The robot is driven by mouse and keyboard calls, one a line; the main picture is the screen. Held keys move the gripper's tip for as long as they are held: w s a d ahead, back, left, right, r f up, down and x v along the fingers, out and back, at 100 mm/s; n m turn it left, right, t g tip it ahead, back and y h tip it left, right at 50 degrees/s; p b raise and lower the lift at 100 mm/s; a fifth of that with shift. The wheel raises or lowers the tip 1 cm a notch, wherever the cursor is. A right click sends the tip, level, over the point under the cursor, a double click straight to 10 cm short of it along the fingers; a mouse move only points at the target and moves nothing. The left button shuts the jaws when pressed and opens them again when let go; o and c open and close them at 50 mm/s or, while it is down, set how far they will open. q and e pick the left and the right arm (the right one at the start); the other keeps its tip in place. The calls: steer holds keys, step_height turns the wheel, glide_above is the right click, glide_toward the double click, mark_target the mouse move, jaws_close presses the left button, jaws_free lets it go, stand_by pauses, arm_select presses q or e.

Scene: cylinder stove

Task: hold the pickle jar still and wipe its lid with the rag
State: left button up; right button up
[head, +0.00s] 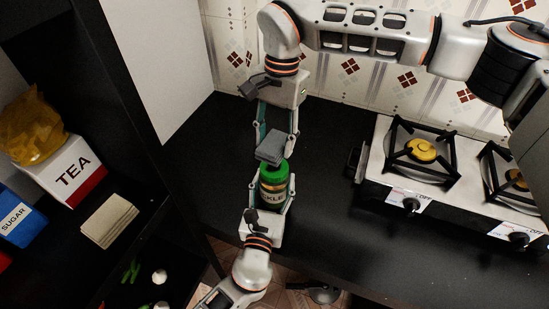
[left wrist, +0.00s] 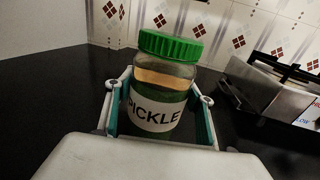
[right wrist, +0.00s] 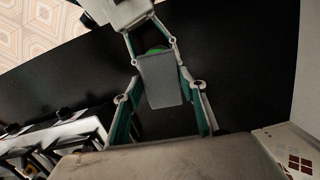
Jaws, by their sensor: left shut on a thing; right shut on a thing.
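The pickle jar (head: 273,181), with a green lid and a white label, stands upright on the dark counter. My left gripper (head: 268,205) is shut around its body; the left wrist view shows a finger on each side of the jar (left wrist: 157,105). My right gripper (head: 276,138) is shut on the grey rag (head: 271,148), which appears in front of most of the lid in the right wrist view (right wrist: 161,80). The lid (left wrist: 170,47) shows bare in the left wrist view, with no rag in that frame, so the rag appears to be above it, apart.
A gas stove (head: 455,190) stands to the right on the counter. At left, a dark shelf holds a tea box (head: 70,172), a blue sugar packet (head: 18,218) and a beige block-like stack (head: 108,221). The counter (head: 325,215) between jar and stove is clear.

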mark_target(274, 172)
steer(key=r, duration=0.3)
steer(key=shift+w+r, duration=0.1)
steer(key=shift+w, duration=0.3)
steer(key=shift+f, duration=2.65)
steer(key=shift+s+f, duration=0.3)
steer(key=shift+f, duration=0.4)
steer(key=shift+s+f, duration=0.3)
steer(key=shift+f, duration=0.35)
steer(key=shift+c, duration=0.5)
steer(key=shift+s+a, duration=0.1)
steer(key=shift+s, duration=1.2)
steer(key=shift+w+r, duration=0.15)
steer(key=shift+w, duration=1.85)
steer(key=shift+s+r, duration=0.1)
steer(key=shift+r, duration=3.9)
